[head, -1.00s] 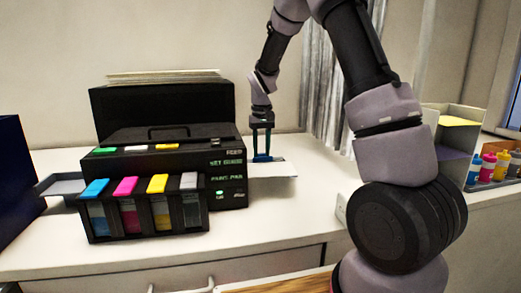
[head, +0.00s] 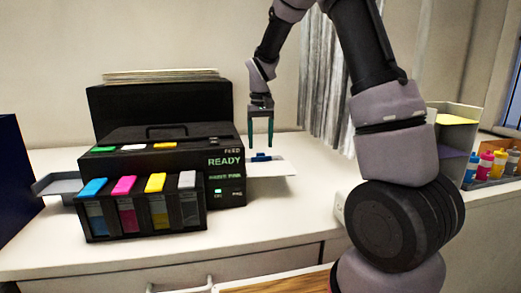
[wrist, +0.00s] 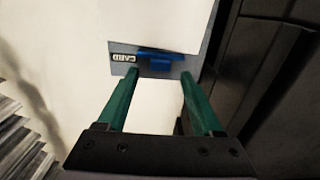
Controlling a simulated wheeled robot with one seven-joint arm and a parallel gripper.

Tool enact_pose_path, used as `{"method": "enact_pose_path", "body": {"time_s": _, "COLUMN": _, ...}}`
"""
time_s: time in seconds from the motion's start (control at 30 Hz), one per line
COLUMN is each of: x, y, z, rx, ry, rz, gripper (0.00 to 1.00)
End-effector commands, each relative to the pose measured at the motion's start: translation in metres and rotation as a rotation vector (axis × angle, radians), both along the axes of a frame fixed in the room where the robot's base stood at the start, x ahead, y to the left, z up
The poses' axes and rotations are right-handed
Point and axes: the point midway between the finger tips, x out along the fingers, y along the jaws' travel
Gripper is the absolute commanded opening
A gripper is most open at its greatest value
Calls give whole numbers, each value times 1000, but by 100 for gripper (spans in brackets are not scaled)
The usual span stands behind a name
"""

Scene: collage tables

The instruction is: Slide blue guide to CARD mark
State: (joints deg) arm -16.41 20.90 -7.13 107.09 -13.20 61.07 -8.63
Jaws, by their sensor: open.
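The blue guide (head: 261,157) sits on the white side tray (head: 274,169) at the printer's right side. In the wrist view the blue guide (wrist: 158,57) lies across a grey strip, beside the CARD mark (wrist: 124,58). My gripper (head: 260,144) is open and empty, with its green fingers pointing down above the guide. In the wrist view my gripper (wrist: 158,72) has its fingertips apart, near the guide, which lies beyond them. The black printer (head: 170,160) shows READY on its front display.
Ink tanks with coloured lids (head: 140,207) stand at the printer's front. A grey tray (head: 58,184) sticks out at its left. Bottles (head: 486,166) and an open box (head: 455,130) stand at the right. The white counter (head: 285,215) in front of the side tray is clear.

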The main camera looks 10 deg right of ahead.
Motion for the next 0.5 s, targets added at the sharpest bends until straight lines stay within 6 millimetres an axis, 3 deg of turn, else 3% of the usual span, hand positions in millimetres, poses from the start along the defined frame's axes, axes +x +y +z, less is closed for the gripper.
{"method": "enact_pose_path", "body": {"time_s": 0.2, "x": 1, "y": 0, "z": 45, "rx": 1, "ry": -4, "rz": 0, "gripper": 68}}
{"method": "enact_pose_path", "body": {"time_s": 0.5, "x": 0, "y": 0, "z": 72, "rx": 0, "ry": -1, "rz": 1, "gripper": 68}}
